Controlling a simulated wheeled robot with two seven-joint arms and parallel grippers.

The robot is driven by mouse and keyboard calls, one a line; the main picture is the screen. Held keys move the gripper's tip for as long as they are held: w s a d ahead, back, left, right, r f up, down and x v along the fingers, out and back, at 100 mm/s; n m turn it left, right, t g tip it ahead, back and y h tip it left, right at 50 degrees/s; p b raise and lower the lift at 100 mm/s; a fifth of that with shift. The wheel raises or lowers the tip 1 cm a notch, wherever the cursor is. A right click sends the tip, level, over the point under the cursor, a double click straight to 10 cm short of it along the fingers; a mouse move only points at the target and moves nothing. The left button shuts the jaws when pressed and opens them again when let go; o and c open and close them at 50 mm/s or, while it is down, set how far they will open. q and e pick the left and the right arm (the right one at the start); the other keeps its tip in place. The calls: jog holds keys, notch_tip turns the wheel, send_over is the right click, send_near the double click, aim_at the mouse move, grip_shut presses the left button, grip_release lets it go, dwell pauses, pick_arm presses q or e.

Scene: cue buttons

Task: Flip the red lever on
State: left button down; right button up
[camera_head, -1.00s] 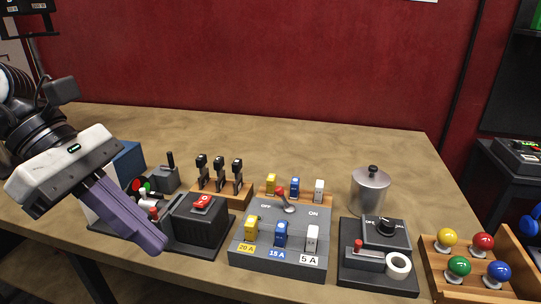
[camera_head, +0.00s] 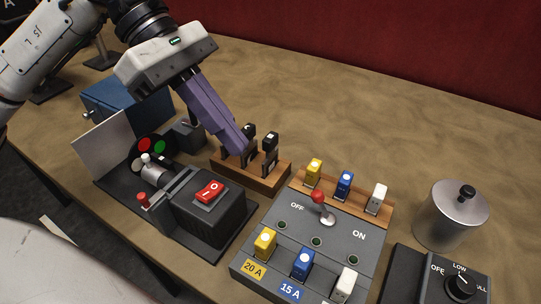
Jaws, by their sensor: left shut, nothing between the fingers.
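The red lever (camera_head: 318,198) has a red knob on a short metal stem and stands on a grey panel (camera_head: 337,222) between the words OFF and ON. The knob leans to the left, toward OFF. My left gripper (camera_head: 238,146) has purple fingers, shut and empty. Its tips are up and left of the lever, in front of the wooden block with black switches, hiding part of it. Whether they touch that block I cannot tell. My right gripper is not in view.
A wooden block with black switches (camera_head: 255,175) stands left of the panel. A black box with a red rocker switch (camera_head: 209,191) is nearer. Yellow, blue and white fuses line the panel. A metal pot (camera_head: 450,218) stands right. The table's back is clear.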

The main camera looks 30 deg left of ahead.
aim_at(322, 206)
pick_arm(q)
jog(key=x, duration=0.9)
jog(key=shift+d+f, duration=0.2)
jog(key=shift+d, duration=0.15)
jog(key=shift+w+d+r+p, duration=0.2)
jog(key=shift+d+r+p, duration=0.55)
jog(key=shift+d, duration=0.3)
jog(key=shift+d+r, duration=0.1)
jog(key=shift+d, duration=0.25)
jog(key=shift+w+d, duration=0.1)
jog(key=shift+d, duration=0.1)
jog(key=shift+r, duration=0.1)
